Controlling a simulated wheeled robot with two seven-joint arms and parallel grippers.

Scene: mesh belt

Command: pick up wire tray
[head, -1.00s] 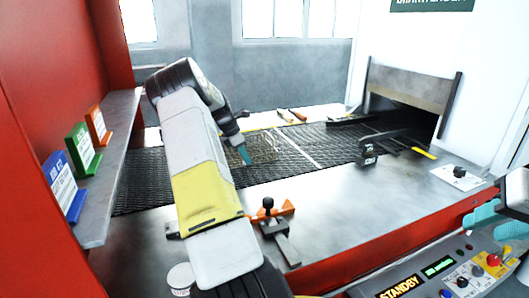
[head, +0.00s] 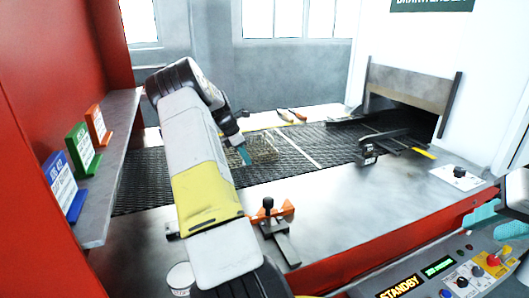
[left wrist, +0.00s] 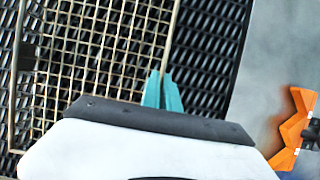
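The wire tray (head: 264,148) is a shallow basket of pale metal mesh on the dark mesh belt, just beyond my left gripper (head: 242,155) in the head view. In the left wrist view the tray (left wrist: 100,50) fills the upper left, and its right rim wire runs down to the teal fingertips. There my left gripper (left wrist: 162,90) has its fingers close together on that rim wire. Whether the tray is off the belt cannot be told. My right gripper (head: 484,217) shows only partly at the right edge, above the control panel; its opening is unclear.
The dark mesh belt (head: 145,180) runs to an oven opening (head: 405,105). An orange clamp (head: 285,210) stands on the metal ledge in front, and a black fixture (head: 368,155) at the belt's right. Coloured signs (head: 83,150) stand on the left shelf. Tools (head: 291,115) lie behind.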

